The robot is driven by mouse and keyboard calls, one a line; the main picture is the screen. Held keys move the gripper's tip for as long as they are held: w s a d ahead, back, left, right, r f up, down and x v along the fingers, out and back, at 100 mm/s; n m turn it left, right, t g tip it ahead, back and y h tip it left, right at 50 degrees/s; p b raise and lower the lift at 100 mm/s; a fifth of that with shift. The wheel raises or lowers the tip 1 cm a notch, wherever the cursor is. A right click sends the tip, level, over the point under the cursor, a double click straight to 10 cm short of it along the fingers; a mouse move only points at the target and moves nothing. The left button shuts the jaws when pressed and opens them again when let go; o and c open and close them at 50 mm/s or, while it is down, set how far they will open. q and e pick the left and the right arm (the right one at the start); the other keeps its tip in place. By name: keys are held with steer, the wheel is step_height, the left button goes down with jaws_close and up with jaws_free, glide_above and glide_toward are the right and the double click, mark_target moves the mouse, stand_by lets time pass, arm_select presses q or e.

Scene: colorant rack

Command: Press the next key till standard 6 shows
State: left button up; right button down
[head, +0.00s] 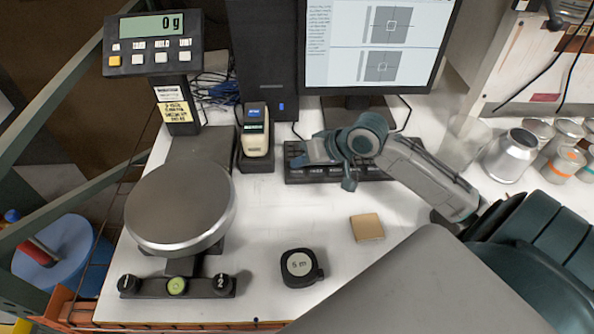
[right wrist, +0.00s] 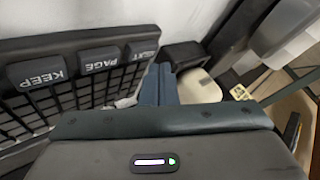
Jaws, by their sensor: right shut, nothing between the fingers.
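The black key panel (head: 340,176) lies in front of the monitor, partly hidden under my right arm. In the right wrist view its keys appear upside down: KEEP (right wrist: 38,70), PAGE (right wrist: 95,60) and, at the panel's end, a next key (right wrist: 143,50) with its label partly readable. My right gripper (head: 302,158) is shut and empty, over the panel's left end. Its fingers (right wrist: 158,84) are beside the next key in the wrist view; I cannot tell whether they touch it. The monitor (head: 365,45) shows text and two grey square pictures; no standard number is legible. My left gripper is out of view.
A cream handheld instrument (head: 256,142) stands in its dock just left of the panel. A glass and metal cans (head: 510,156) stand at right.

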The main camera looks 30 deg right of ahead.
mark_target(301, 173)
steer(key=shift+f, duration=0.2)
steer(key=shift+f, duration=0.25)
steer(key=shift+f, duration=0.35)
stand_by(0.8)
steer(key=shift+r, duration=0.1)
steer(key=shift+r+p, duration=0.7)
steer(key=shift+p, duration=0.45)
steer(key=shift+r, duration=0.1)
step_height(301, 173, up, 5)
steer(key=p, duration=0.5)
steer(key=shift+p, duration=0.3)
